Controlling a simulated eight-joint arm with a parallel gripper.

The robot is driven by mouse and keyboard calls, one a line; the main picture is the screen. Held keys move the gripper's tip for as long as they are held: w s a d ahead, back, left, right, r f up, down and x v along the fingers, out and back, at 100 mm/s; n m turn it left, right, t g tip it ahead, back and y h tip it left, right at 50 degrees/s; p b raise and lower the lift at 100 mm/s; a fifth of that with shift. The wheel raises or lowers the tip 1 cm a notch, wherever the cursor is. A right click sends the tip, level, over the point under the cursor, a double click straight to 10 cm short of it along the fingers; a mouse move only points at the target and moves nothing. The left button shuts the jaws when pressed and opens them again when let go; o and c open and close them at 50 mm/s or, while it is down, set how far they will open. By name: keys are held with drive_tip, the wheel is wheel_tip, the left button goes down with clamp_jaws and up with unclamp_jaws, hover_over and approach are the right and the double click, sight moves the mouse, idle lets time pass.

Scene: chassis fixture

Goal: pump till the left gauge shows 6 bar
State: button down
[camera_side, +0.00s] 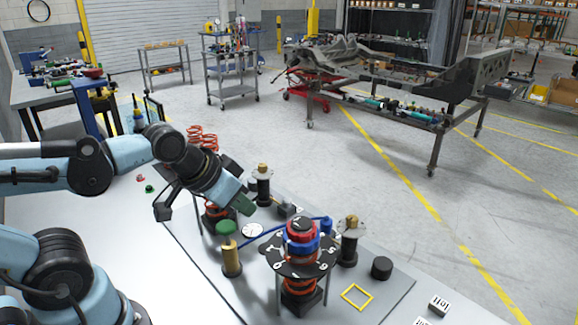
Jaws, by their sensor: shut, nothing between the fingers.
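A small round gauge with a white dial (253,229) stands on the grey plate; its needle is too small to read. A blue hose runs from near the gauge to the right. My gripper (243,206) is shut and empty, above and slightly right of the green cap. I cannot tell whether it touches anything. A second gauge is not clearly visible.
Brass-topped black posts (350,241) (263,184) stand right of and behind the gauge. A black puck (381,268), a yellow square outline (357,297) and a small label block (438,306) lie at the right. The plate's front left is clear.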

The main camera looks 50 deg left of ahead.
sight(221, 224)
drive_tip(key=s+a+r+g+h, duration=0.2)
drive_tip(key=r+h, duration=0.1)
drive_tip(key=shift+s+r, duration=0.1)
drive_tip(key=shift+s, duration=0.3)
wheel_tip(221, 224, up, 7)
drive_tip(key=s+t+h, duration=0.1)
drive_tip(key=h, duration=0.2)
drive_tip(key=shift+f+m+h, duration=0.2)
drive_tip(key=shift+m+h, duration=0.2)
drive_tip(key=shift+f, duration=0.1)
drive_tip(key=shift+f, duration=4.3)
drive_tip(key=shift+f, duration=0.1)
drive_tip(key=shift+f, duration=0.35)
